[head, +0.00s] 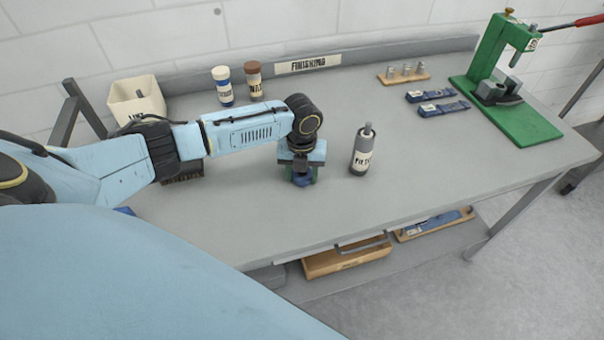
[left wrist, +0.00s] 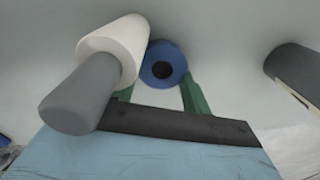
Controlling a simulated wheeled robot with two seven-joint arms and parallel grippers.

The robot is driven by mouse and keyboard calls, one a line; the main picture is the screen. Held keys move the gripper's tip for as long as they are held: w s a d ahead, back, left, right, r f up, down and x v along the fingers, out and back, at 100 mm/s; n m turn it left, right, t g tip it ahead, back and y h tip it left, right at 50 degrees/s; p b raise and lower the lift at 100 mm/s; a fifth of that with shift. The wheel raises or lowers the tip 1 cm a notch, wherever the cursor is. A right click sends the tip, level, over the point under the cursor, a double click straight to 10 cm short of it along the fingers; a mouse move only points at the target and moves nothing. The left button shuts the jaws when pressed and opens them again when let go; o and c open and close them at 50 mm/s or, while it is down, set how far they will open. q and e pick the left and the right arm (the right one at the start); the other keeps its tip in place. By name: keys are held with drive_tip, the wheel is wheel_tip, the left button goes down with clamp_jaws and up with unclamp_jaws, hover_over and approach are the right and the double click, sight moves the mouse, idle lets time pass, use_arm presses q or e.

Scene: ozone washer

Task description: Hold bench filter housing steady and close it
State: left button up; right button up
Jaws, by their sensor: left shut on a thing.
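My left gripper (head: 302,178) points down at the bench near its front middle. A small blue round part (head: 302,182), apparently of the bench filter housing, shows at its fingertips, mostly hidden by the gripper in the head view. In the left wrist view this blue part (left wrist: 164,62) has a dark centre and sits between the green fingers of my left gripper (left wrist: 162,92), which is shut on it. A white cylinder (left wrist: 116,45) with a grey tapered end (left wrist: 75,98) stands close beside it. Whether the two parts join is unclear. My right gripper is not in view.
A dark labelled bottle (head: 361,153) stands just right of my left gripper. The bench's right front is clear.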

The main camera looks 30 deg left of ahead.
sight(305, 179)
use_arm(q)
wheel_tip(305, 179, up, 18)
idle(0.7)
idle(0.4)
drive_tip(key=s+d+f+n+b, duration=0.2)
drive_tip(key=d+f+n+b, duration=0.1)
drive_tip(key=n, duration=1.2)
drive_tip(key=s+d+f+n+b, duration=0.2)
drive_tip(key=d+n+b, duration=0.3)
drive_tip(key=n, duration=1)
drive_tip(key=shift+s+d+f, duration=0.35)
drive_tip(key=shift+d+f, duration=0.1)
drive_tip(key=shift+f, duration=0.1)
